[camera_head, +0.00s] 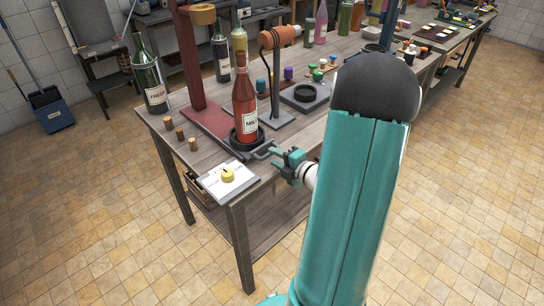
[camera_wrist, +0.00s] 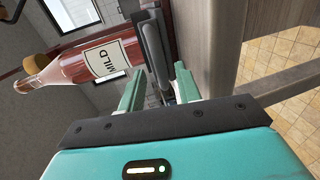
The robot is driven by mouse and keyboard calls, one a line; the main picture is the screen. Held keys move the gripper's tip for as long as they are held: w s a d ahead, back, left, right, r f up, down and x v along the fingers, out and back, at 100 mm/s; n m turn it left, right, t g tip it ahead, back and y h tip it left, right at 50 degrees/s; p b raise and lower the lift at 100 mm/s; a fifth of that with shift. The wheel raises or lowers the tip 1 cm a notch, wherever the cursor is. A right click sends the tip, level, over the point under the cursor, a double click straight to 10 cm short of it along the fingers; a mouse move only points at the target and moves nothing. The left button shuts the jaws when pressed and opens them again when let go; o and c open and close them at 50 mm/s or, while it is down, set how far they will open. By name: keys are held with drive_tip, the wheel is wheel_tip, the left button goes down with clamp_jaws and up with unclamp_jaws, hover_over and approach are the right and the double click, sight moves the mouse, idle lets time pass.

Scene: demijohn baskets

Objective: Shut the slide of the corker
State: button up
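The corker has a red column (camera_head: 190,60) and a red base (camera_head: 205,122) on the near end of the workbench. Its dark slide (camera_head: 259,141) sticks out at the front of the base, with a grey handle (camera_head: 265,152) at its outer end. A red bottle labelled MILD (camera_head: 244,100) stands upright in the slide; it also shows sideways in the wrist view (camera_wrist: 88,62). My gripper (camera_head: 277,153) is beside the handle at the bench edge. In the wrist view my gripper (camera_wrist: 158,90) has its fingers apart, with the dark slide and handle (camera_wrist: 183,80) just beyond; contact is unclear.
A white card with a yellow knob (camera_head: 227,175) lies at the bench corner. Several corks (camera_head: 180,134) stand left of the corker. A green bottle (camera_head: 150,80) and an orange-headed stand (camera_head: 280,37) are near. The tiled floor (camera_head: 440,220) right of the bench is clear.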

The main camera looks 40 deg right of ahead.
sight(253, 143)
drive_tip(key=shift+x, duration=1)
clamp_jaws()
drive_tip(key=shift+w, duration=0.15)
drive_tip(key=r+x, duration=0.1)
drive_tip(key=x, duration=0.7)
drive_tip(key=r+x, duration=0.1)
drive_tip(key=x, duration=0.3)
drive_tip(key=shift+w+r, duration=0.2)
drive_tip(key=shift+w, duration=0.35)
drive_tip(key=shift+c, duration=0.7)
unclamp_jaws()
